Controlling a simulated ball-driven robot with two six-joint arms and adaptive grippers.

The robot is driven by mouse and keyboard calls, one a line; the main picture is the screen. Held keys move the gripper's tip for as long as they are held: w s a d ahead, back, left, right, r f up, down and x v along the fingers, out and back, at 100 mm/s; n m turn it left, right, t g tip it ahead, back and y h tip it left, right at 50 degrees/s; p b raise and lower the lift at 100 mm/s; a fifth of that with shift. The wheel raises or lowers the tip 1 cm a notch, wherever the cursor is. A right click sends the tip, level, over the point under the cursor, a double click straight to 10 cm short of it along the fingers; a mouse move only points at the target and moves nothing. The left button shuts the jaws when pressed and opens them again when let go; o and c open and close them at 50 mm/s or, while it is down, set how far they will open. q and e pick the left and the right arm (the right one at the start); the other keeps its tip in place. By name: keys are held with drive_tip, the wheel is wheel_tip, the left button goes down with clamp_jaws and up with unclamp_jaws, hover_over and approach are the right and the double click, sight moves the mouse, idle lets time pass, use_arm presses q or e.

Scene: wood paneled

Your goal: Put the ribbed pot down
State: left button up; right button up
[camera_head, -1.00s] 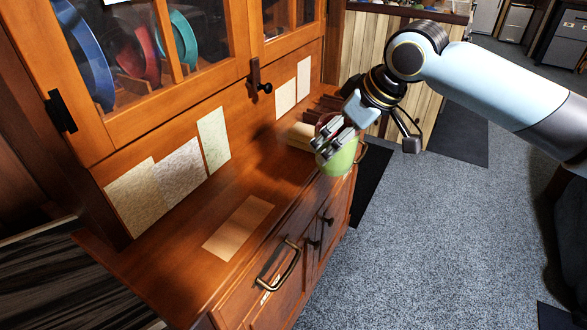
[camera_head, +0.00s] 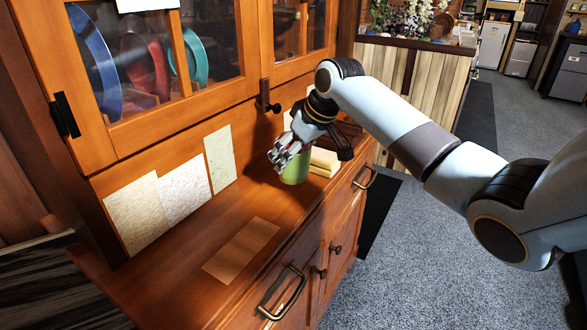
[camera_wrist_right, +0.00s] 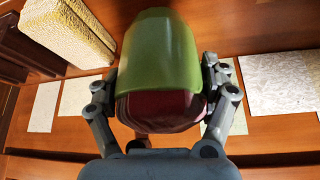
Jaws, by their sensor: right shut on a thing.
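The green pot (camera_head: 297,170), with a dark red inside, is over the wooden cabinet's counter (camera_head: 200,240), in front of a pale yellow block. My right gripper (camera_head: 287,152) is shut on it from above. In the right wrist view the pot (camera_wrist_right: 160,45) sits between the two fingers of my right gripper (camera_wrist_right: 157,85), its dark red opening facing the palm. I cannot tell whether its bottom touches the counter. Ribs on it are not clear. My left gripper is not in view.
The yellow block (camera_head: 324,160) and dark brown things stand just behind the pot. Pale sheets (camera_head: 183,180) lean on the back panel. A lighter wooden rectangle (camera_head: 241,250) lies on the counter, with bare wood around it. Glass doors (camera_head: 140,65) rise above.

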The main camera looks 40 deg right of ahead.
sight(294, 166)
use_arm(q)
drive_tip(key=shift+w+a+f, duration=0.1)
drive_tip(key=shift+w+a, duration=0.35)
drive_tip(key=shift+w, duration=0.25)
use_arm(e)
drive_tip(key=shift+f, duration=1.8)
drive_tip(key=shift+f, duration=0.1)
drive_tip(key=o, duration=1.4)
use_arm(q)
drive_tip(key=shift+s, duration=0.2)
use_arm(e)
drive_tip(key=shift+o, duration=0.2)
drive_tip(key=shift+s+r, duration=0.1)
drive_tip(key=shift+r, duration=0.1)
drive_tip(key=p+v, duration=0.1)
drive_tip(key=v, duration=1.1)
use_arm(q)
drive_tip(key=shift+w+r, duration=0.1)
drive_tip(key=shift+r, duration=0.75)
use_arm(e)
drive_tip(key=shift+f, duration=0.1)
